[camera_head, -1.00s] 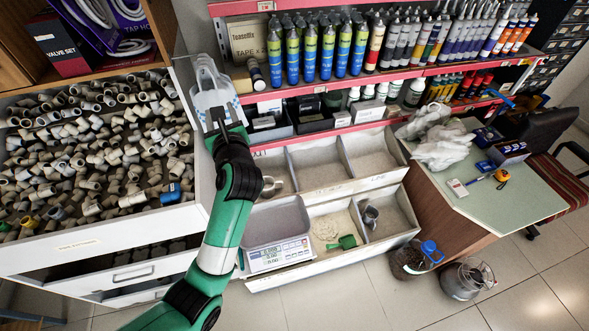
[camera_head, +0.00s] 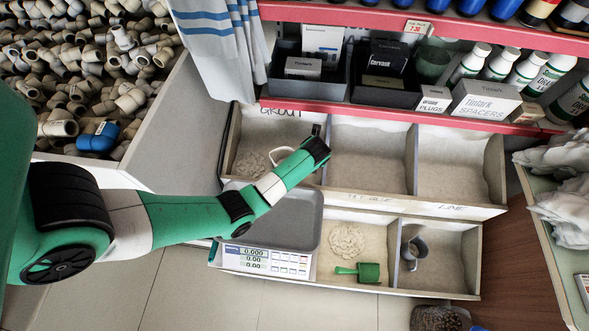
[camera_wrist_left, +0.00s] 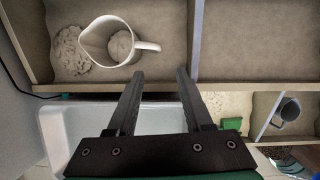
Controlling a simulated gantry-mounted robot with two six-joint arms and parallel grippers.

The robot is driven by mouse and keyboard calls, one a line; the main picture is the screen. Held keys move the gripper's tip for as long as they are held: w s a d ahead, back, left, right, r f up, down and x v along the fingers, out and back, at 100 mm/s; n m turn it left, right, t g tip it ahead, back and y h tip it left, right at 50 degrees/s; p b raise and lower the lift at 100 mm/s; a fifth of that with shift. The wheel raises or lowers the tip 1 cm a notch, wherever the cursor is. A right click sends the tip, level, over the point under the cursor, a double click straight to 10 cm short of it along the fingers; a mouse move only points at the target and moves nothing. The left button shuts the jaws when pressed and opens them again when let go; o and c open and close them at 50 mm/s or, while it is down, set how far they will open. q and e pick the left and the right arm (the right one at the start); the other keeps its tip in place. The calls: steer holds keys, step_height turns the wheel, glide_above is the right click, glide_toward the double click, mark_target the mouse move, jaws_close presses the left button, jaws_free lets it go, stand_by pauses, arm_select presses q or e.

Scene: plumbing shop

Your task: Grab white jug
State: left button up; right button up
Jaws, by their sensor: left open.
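The white jug (camera_wrist_left: 110,42) stands in the upper left bin, labelled GROUT, on pale powder. Its open mouth and its handle (camera_wrist_left: 148,46), on the right side, show in the left wrist view. In the head view only a pale curved part of the jug (camera_head: 283,152) shows; my left arm hides the rest. My left gripper (camera_wrist_left: 160,74) is open and empty, with its two fingers apart and their tips below the jug's handle in the wrist view. In the head view the gripper (camera_head: 316,134) is over the bin and its fingers are hardly visible. My right gripper is not in view.
Bin walls and dividers (camera_wrist_left: 194,40) stand close by. A weighing scale (camera_head: 265,259) sits below the bin. A green scoop (camera_head: 362,271) and a grey jug (camera_head: 414,249) lie in the lower bins. A red-edged shelf (camera_head: 385,115) with boxes runs behind.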

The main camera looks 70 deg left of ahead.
arm_select(q)
steer(key=b+x, duration=0.9)
steer(key=x, duration=0.4)
steer(key=shift+s+a+f, duration=0.1)
steer(key=shift+a+f, duration=0.05)
steer(key=shift+a, duration=0.05)
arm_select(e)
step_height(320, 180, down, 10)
arm_select(q)
steer(key=shift+c, duration=0.3)
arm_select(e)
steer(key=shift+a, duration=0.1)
arm_select(q)
jaws_close()
